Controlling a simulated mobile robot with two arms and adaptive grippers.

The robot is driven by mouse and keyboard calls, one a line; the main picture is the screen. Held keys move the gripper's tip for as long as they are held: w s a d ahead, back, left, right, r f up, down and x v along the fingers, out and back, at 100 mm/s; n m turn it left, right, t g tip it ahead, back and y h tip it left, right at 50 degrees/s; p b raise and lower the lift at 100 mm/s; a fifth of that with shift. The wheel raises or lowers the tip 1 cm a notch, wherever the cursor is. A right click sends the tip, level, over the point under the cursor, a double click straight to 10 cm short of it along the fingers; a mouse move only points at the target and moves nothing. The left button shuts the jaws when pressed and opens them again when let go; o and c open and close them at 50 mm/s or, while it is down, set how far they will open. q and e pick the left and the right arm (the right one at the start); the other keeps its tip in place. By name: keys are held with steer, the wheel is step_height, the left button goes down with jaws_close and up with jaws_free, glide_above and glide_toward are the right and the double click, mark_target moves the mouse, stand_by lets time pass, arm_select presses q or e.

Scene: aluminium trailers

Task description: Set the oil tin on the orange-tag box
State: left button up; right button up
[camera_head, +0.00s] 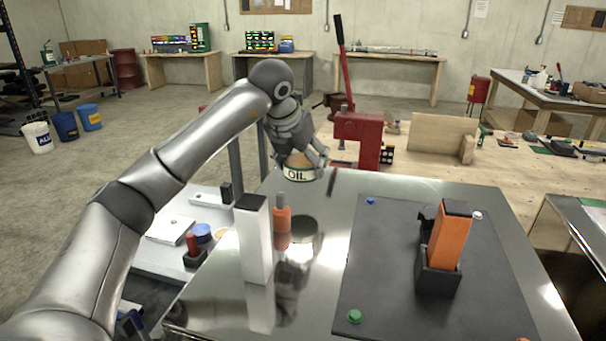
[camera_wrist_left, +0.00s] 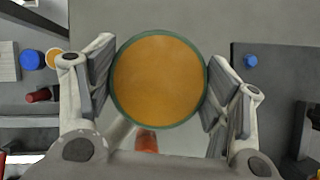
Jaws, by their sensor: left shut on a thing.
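The oil tin (camera_head: 299,173) is a round tin with a pale band reading OIL. My left gripper (camera_head: 302,160) is shut on it and holds it above the far left part of the shiny metal table. In the left wrist view the tin's orange-yellow top with a green rim (camera_wrist_left: 159,80) sits between the two fingers of my left gripper (camera_wrist_left: 160,85). An upright orange block (camera_head: 449,238) stands in a dark holder (camera_head: 438,281) on the dark mat, right of the tin. No separate orange tag is legible, so I cannot tell for sure which is the orange-tag box. My right gripper is not in view.
A tall white box (camera_head: 254,240) and an orange bottle (camera_head: 282,222) stand on the metal table (camera_head: 320,265) near the tin. The dark mat (camera_head: 385,265) is mostly bare, with small coloured knobs at its corners. A red press (camera_head: 357,140) stands behind.

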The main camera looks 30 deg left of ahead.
mark_target(292, 161)
arm_select(q)
steer(key=f, duration=0.1)
steer(key=w+a+f, duration=0.1)
steer(key=w+f+p, duration=0.1)
steer(key=shift+a, duration=0.35)
steer(key=f, duration=0.1)
steer(key=f+p, duration=0.2)
steer(key=shift+w+a+f, duration=0.2)
steer(key=shift+w+f, duration=0.05)
steer(key=shift+f, duration=0.05)
steer(key=shift+s, duration=0.1)
steer(key=shift+d, duration=0.1)
steer(key=o, duration=1.2)
steer(key=shift+f, duration=0.15)
steer(key=b+v, duration=0.3)
steer(key=v, duration=0.8)
steer(key=shift+s+r, duration=0.25)
steer(key=shift+r, duration=0.35)
